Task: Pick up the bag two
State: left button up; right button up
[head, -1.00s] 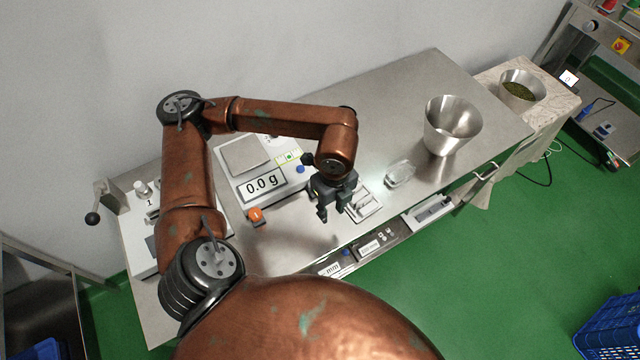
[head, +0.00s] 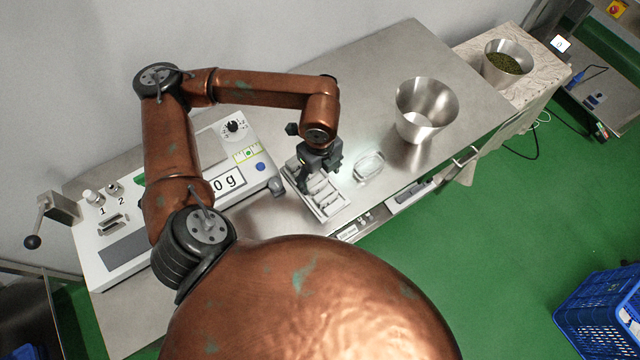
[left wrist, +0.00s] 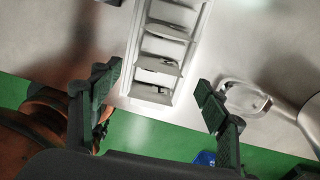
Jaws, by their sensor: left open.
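A narrow white tray (head: 326,219) with several slots lies on the steel table. Pale bags (head: 322,190) stand in its slots; in the left wrist view the bags (left wrist: 158,68) show as a row, with nothing legible to tell which is bag two. My left gripper (head: 319,176) is open and empty, pointing down above the tray and hiding part of its far end. In the left wrist view the open fingers (left wrist: 158,80) sit on either side of the tray's near end, apart from the bags. My right gripper is out of view.
A clear dish (head: 368,166) lies right of the tray, and a steel funnel-shaped cup (head: 426,108) beyond it. The table's front edge is close to the tray.

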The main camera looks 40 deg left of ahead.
aim_at(319, 183)
pick_arm(q)
notch_tip(319, 183, down, 4)
jog(key=shift+s+b, duration=0.1)
jog(key=shift+b, duration=0.3)
jog(key=shift+f, duration=0.2)
jog(key=shift+c, duration=0.6)
jog(key=c, duration=0.6)
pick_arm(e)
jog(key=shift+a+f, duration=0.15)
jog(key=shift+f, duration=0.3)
